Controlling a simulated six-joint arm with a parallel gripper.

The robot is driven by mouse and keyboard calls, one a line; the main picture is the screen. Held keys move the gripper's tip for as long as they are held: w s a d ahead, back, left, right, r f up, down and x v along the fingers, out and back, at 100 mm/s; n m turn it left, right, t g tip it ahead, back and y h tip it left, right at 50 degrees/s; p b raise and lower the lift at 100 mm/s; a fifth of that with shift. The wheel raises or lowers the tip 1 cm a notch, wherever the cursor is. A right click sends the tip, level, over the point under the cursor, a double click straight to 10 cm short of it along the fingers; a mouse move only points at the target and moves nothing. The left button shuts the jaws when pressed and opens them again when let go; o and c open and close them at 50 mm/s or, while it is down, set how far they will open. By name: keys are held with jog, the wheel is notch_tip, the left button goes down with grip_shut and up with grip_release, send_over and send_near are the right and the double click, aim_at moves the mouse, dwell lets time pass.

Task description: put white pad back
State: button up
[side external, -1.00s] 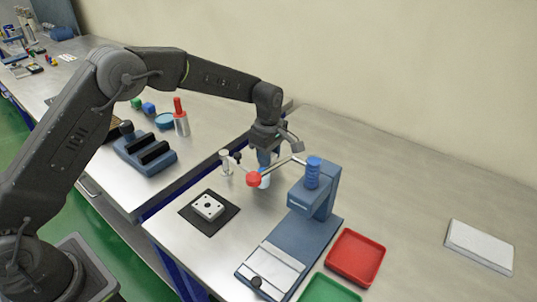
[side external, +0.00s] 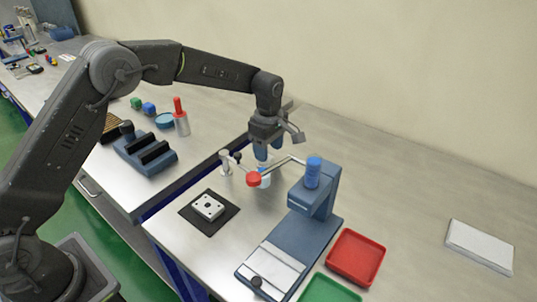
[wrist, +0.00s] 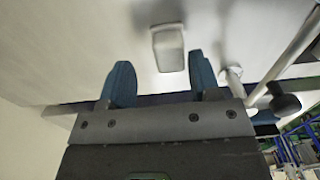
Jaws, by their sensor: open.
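A small white pad (side external: 265,182) stands on the bench behind the red knob (side external: 253,179), which partly hides it in the side view. In the wrist view a white rounded block (wrist: 168,48), which looks like this pad, lies beyond my fingertips and apart from them. My gripper (side external: 268,151) points down above the pad, its blue fingers spread; the wrist view shows a clear gap between them (wrist: 160,85). Nothing is held. Whether the pad sits on a holder is hidden.
A blue press (side external: 320,215) with a metal arm stands just right of my gripper. A white holed block (side external: 208,206) lies on a black mat. Red (side external: 380,246) and green (side external: 325,290) trays are in front, a white slab (side external: 478,246) far right. The back right bench is clear.

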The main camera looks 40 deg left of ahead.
jog(key=s+a+r+m+t, duration=0.1)
jog(key=s+r+m, duration=0.15)
jog(key=r, duration=0.55)
jog(key=s+a+r+m, duration=0.1)
jog(key=s+r, duration=0.3)
jog(key=r, duration=0.5)
jog(key=s+a+r+m+t, duration=0.2)
jog(key=s+r+m, duration=0.25)
jog(key=s, duration=0.45)
jog(key=s+f+m+t, duration=0.1)
jog(key=s+f+m, duration=0.1)
jog(key=s+m, duration=0.3)
jog(key=s+a+f+m+t, duration=0.1)
jog(key=s+f+m, duration=0.2)
jog(key=s, duration=1)
jog(key=shift+a+m+t, duration=0.25)
jog(key=shift+m+t, duration=0.05)
jog(key=shift+m, duration=0.7)
